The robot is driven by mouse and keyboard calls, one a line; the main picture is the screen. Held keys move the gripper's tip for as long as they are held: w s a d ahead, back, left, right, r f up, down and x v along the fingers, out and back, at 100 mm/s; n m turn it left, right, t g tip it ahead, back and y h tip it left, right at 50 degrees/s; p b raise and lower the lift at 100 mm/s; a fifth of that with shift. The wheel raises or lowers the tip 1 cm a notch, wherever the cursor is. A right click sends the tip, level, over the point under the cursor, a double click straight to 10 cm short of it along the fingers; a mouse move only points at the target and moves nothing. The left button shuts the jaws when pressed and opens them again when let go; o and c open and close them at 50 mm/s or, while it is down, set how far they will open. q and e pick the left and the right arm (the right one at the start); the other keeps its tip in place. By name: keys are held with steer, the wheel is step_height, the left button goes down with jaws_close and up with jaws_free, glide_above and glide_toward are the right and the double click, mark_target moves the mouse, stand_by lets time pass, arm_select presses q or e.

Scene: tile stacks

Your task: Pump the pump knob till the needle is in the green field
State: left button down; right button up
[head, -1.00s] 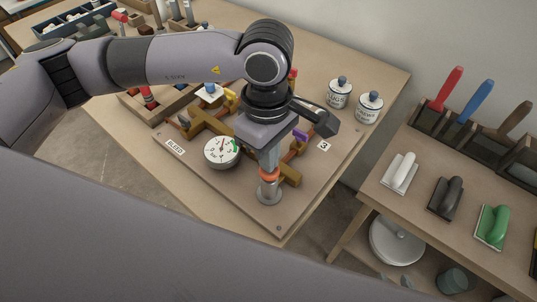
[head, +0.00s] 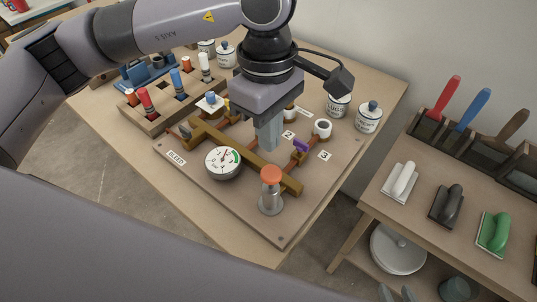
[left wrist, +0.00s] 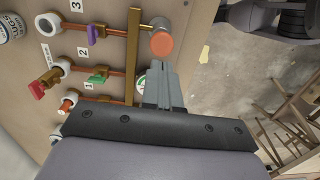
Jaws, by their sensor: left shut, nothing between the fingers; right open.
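The pump knob (head: 270,175) is an orange cap on a metal rod above a grey cylinder at the board's front corner. It also shows in the left wrist view (left wrist: 161,44), just beyond the fingertips. My left gripper (head: 269,146) is shut and empty, above and behind the knob in the head view, apart from it. The round white gauge (head: 221,163) has a green field at its upper right. Its thin needle points roughly upward, seemingly left of the green. In the left wrist view the fingers mostly hide the gauge. My right gripper (head: 397,294) is open at the bottom edge, partly cut off.
The board (head: 240,202) carries brass pipes and several valves, including a purple handle (head: 301,145). White lidded jars (head: 368,117) stand behind it. A wooden rack (head: 155,118) is at left. A side table (head: 420,208) with trowel-like tools stands at right.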

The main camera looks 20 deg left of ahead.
arm_select(q)
steer(key=shift+w+r, duration=0.15)
steer(key=shift+r, duration=2.65)
arm_select(e)
steer(key=shift+f, duration=0.35)
arm_select(q)
steer(key=shift+a, duration=0.15)
arm_select(e)
steer(key=shift+d, duration=0.1)
